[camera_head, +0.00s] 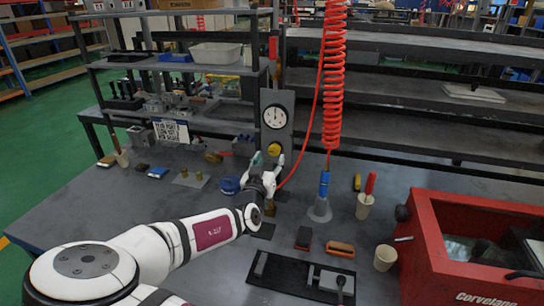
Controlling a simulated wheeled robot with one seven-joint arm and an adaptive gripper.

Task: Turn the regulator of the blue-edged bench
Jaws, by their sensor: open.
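An upright grey panel (277,105) stands at the back of the dark bench (110,215). It carries a round white gauge (274,117) and, below it, a yellow regulator knob (274,149). My gripper (268,159) is open, just below and in front of the knob, pointing toward the panel. Its fingertips show on either side, just under the knob; I cannot tell whether they touch it. The knob's lower part is close to or partly behind the gripper.
A red coiled hose (333,75) hangs right of the panel, ending in a blue-handled tool (324,184). A red machine (425,240) stands at right. A black tray (285,277), cups and brushes lie in front. A blue roll (229,186) sits left of my gripper. The bench's left front is clear.

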